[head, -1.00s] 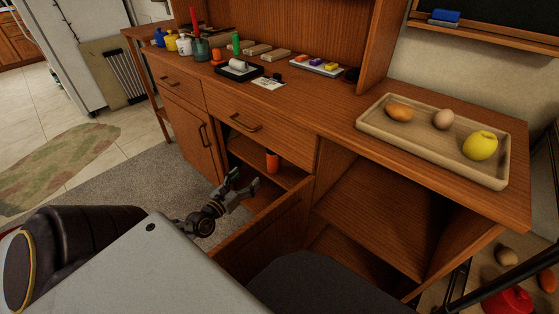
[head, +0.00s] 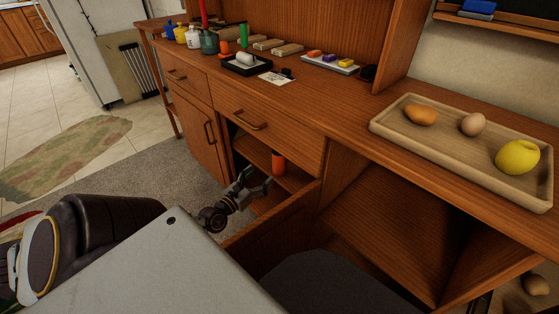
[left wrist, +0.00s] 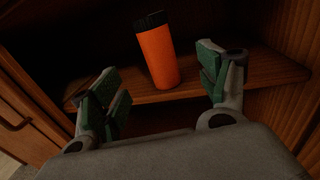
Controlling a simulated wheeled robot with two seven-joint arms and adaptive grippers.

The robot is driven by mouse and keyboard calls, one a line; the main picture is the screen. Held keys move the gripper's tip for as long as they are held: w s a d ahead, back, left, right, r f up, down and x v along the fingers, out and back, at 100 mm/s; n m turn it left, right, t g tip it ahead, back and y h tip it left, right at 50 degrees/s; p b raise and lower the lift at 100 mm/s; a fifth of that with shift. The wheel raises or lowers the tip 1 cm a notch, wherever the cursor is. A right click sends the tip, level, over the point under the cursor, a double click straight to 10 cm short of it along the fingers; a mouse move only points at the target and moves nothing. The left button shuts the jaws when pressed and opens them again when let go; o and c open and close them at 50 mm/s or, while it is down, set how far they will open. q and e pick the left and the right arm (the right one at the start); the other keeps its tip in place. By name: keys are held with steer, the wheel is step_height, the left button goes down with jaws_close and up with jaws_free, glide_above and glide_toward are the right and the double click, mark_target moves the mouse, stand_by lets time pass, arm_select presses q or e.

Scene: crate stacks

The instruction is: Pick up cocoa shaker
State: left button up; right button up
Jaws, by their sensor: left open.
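The cocoa shaker, an orange cylinder with a dark top, stands upright on a shelf inside the open cabinet. It shows in the head view (head: 278,163) and in the left wrist view (left wrist: 158,57). My left gripper (head: 257,186) is open and empty at the cabinet opening, just in front of and below the shaker in the head view. In the left wrist view the green-padded fingers (left wrist: 163,88) are spread wide, with the shaker between and beyond them, touching neither. My right gripper is not in view.
The open cabinet door (head: 275,228) stands to the right of my left gripper. A drawer (head: 260,127) is above the opening. The shelf (left wrist: 190,88) around the shaker is clear. On the desktop are a wooden tray (head: 440,150) with food and several small bottles and desk items.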

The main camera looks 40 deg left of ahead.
mark_target(275, 161)
arm_select(q)
steer(key=shift+w+a+b, duration=0.2)
steer(key=shift+w+b, duration=0.3)
steer(key=shift+w, duration=1.6)
steer(key=shift+w+a+b, duration=0.15)
steer(key=shift+w+b, duration=0.3)
steer(key=shift+w, duration=1.6)
steer(key=shift+w, duration=0.15)
steer(key=shift+w+a+r+b, duration=0.15)
steer(key=shift+w+b, duration=0.1)
steer(key=shift+w, duration=0.5)
steer(key=shift+w+a+r+b, duration=0.15)
steer(key=shift+w+b, duration=0.05)
steer(key=shift+w, duration=1.55)
steer(key=c, duration=1.2)
